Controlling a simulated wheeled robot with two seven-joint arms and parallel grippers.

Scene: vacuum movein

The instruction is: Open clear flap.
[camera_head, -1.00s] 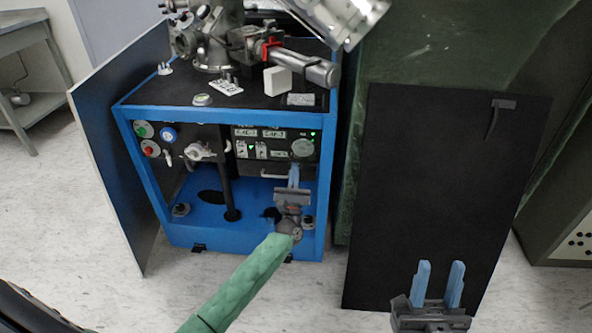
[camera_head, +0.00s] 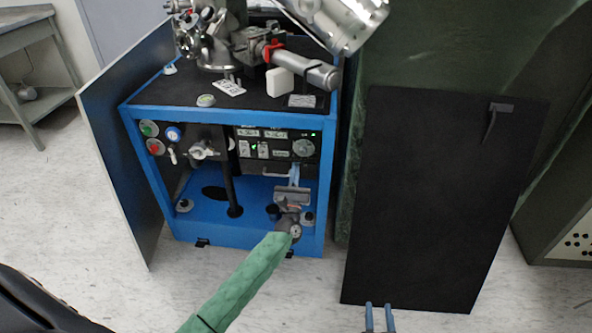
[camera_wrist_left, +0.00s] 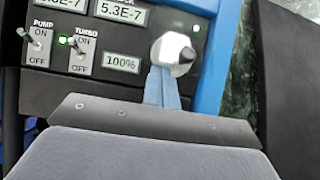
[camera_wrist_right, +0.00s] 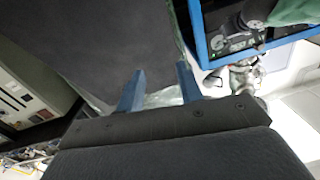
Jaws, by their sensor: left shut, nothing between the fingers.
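The control panel (camera_head: 262,146) is the dark upper front inside the blue cabinet. I cannot make out a clear flap on it for certain. A thin pale bar (camera_head: 277,176) runs along below the panel. The left wrist view shows the pump switch (camera_wrist_left: 39,40), the turbo switch (camera_wrist_left: 82,48), lit displays and a silver knob (camera_wrist_left: 172,54). My left gripper (camera_head: 294,170) is shut and empty in front of the panel, its tips (camera_wrist_left: 162,72) overlapping the knob's lower left; contact is unclear. My right gripper (camera_head: 380,308) is open and empty at the bottom edge.
The blue cabinet (camera_head: 230,255) has a side door (camera_head: 125,140) swung open at left. Metal vacuum parts (camera_head: 215,45) stand on top. A black panel with a handle (camera_head: 435,200) leans at right. Pale floor (camera_head: 80,220) is clear at left.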

